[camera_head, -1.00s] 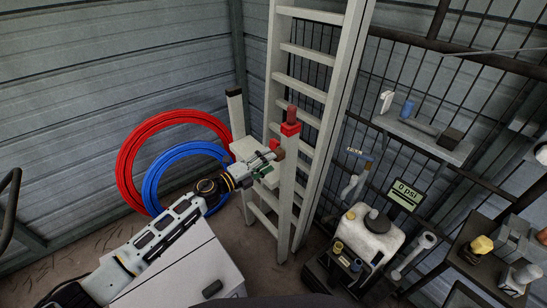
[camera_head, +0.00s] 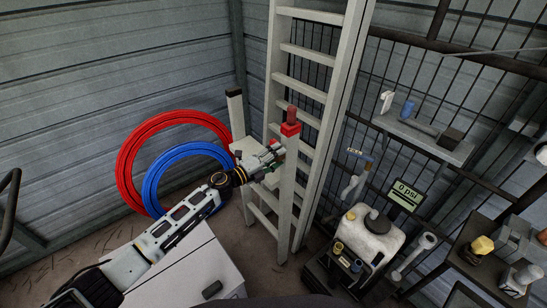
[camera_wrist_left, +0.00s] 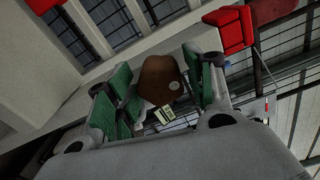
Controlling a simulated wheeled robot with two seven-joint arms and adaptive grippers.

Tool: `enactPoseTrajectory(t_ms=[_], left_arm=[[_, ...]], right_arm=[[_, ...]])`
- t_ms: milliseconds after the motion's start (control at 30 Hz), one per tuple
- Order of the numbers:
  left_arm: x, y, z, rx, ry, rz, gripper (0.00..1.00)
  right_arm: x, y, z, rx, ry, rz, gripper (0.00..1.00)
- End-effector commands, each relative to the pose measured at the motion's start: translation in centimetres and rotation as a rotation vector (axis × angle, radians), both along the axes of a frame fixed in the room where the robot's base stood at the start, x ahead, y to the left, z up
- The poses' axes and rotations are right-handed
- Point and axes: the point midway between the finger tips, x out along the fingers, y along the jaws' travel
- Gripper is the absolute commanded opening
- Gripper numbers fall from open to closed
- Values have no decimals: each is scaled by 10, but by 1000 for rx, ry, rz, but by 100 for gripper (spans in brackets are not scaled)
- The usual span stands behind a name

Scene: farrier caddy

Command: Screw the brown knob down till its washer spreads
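In the left wrist view, the brown knob (camera_wrist_left: 158,80) is between the green-padded fingers of my left gripper (camera_wrist_left: 160,85). The pads are close on both sides of it; I cannot tell whether they press on it. In the head view, my left gripper (camera_head: 268,160) reaches in beside a pale post (camera_head: 287,190) with a red cap (camera_head: 290,129), and the knob is mostly hidden there. The washer cannot be made out in either view. My right gripper is not in view.
A pale ladder (camera_head: 308,90) leans behind the post. Red (camera_head: 123,150) and blue (camera_head: 150,180) hoops stand against the wall at left. A white jug (camera_head: 368,240) and a display reading 0 psi (camera_head: 405,195) are at right. A pale cabinet (camera_head: 190,265) is below my arm.

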Motion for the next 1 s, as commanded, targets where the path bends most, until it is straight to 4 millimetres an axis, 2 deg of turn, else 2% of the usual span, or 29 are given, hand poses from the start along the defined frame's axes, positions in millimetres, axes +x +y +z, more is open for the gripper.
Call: enactPoseTrajectory(t_ms=[33,333,567,1000], left_arm=[[0,0,0,0,0,0,45],[0,0,0,0,0,0,7],[0,0,-1,35,-49,0,7],[0,0,-3,250,-344,0,7]], right_arm=[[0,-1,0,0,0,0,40],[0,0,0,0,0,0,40],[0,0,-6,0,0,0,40],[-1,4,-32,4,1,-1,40]])
